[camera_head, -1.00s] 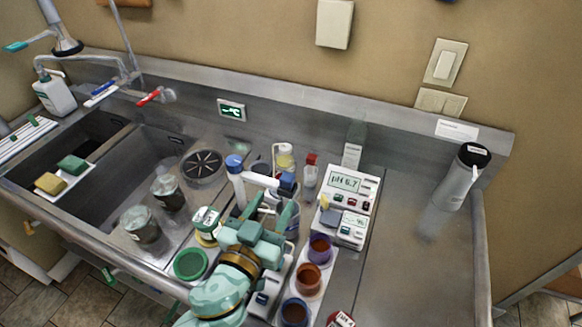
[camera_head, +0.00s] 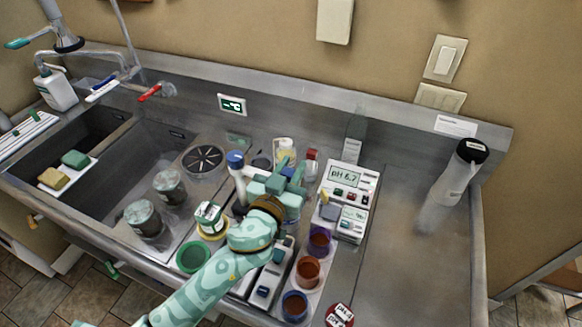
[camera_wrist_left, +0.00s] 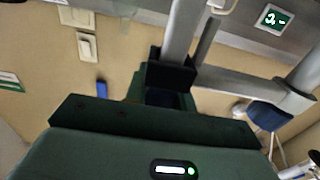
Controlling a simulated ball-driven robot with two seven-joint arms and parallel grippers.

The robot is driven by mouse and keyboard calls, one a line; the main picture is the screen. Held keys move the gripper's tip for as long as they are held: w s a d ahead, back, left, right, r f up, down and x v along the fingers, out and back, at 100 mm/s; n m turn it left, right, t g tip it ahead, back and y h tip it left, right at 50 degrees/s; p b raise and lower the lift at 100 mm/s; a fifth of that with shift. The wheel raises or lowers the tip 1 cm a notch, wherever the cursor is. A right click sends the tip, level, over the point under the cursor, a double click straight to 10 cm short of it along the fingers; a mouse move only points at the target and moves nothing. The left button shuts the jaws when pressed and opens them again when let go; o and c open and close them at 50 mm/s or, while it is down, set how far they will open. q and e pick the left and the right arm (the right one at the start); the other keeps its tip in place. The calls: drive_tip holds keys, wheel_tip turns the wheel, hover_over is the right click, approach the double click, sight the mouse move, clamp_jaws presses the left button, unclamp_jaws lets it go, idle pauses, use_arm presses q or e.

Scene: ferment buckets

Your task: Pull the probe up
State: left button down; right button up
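The probe stand's post (camera_head: 239,190) with its blue cap (camera_head: 235,159) rises left of my left gripper (camera_head: 285,172) in the head view. The gripper covers the probe's top there. In the upside-down left wrist view, the probe (camera_wrist_left: 184,30) is a grey rod running away from dark fingertips (camera_wrist_left: 170,76), which sit close together around its upper end. The stand's grey arm (camera_wrist_left: 240,84) joins there and leads to the cap (camera_wrist_left: 270,117). My left gripper appears shut on the probe; the exact contact is partly hidden. The probe's lower end is hidden. My right gripper is not in view.
A pH meter (camera_head: 345,183) reading 6.7 stands right of the gripper. Several coloured cups, including a brown one (camera_head: 308,270), stand in front. Bottles (camera_head: 285,148) stand close behind. Bare steel counter (camera_head: 400,260) lies right; a sink (camera_head: 110,180) lies left.

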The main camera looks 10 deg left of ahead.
use_arm(q)
wheel_tip(320, 180, up, 6)
drive_tip(key=p, duration=0.5)
drive_tip(key=shift+w+r, duration=0.15)
drive_tip(key=shift+r, duration=0.05)
drive_tip(key=c, duration=1.3)
unclamp_jaws()
drive_tip(key=shift+o, duration=0.7)
drive_tip(key=shift+f, duration=0.1)
drive_tip(key=shift+s+f, duration=0.1)
drive_tip(key=shift+s, duration=0.1)
drive_tip(key=shift+s+a+f, duration=0.1)
drive_tip(key=shift+s, duration=0.25)
drive_tip(key=s+a+b, duration=0.2)
drive_tip(key=s+a, duration=0.1)
drive_tip(key=s, duration=1.2)
